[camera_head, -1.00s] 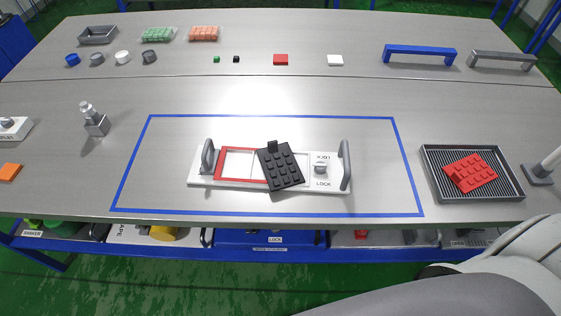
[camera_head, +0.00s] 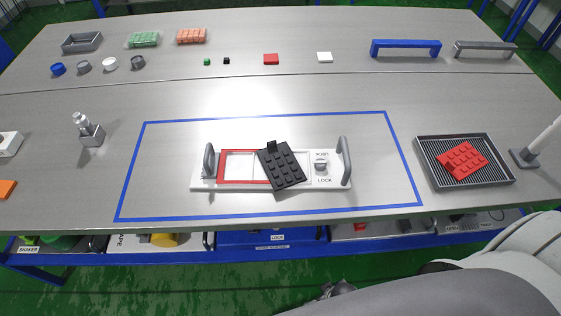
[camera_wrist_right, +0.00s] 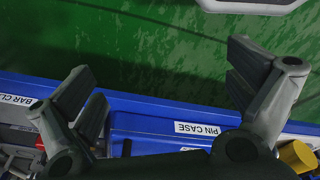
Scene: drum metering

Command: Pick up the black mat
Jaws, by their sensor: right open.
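The black mat (camera_head: 281,168) is a dark studded rectangle with a small raised tab at its far edge. It lies turned at an angle on the white fixture plate (camera_head: 205,184), partly over the red frame (camera_head: 222,172) and left of the LOCK knob. No gripper touches it. My right gripper (camera_wrist_right: 165,92) is open and empty in the right wrist view, over the green floor and blue lower shelf. A small dark part, probably of this gripper, shows at the bottom of the head view. My left gripper is not in view.
Upright grey handles (camera_head: 344,162) stand at both ends of the fixture. A dark ribbed tray (camera_head: 425,158) with a red studded mat (camera_head: 460,160) is at right.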

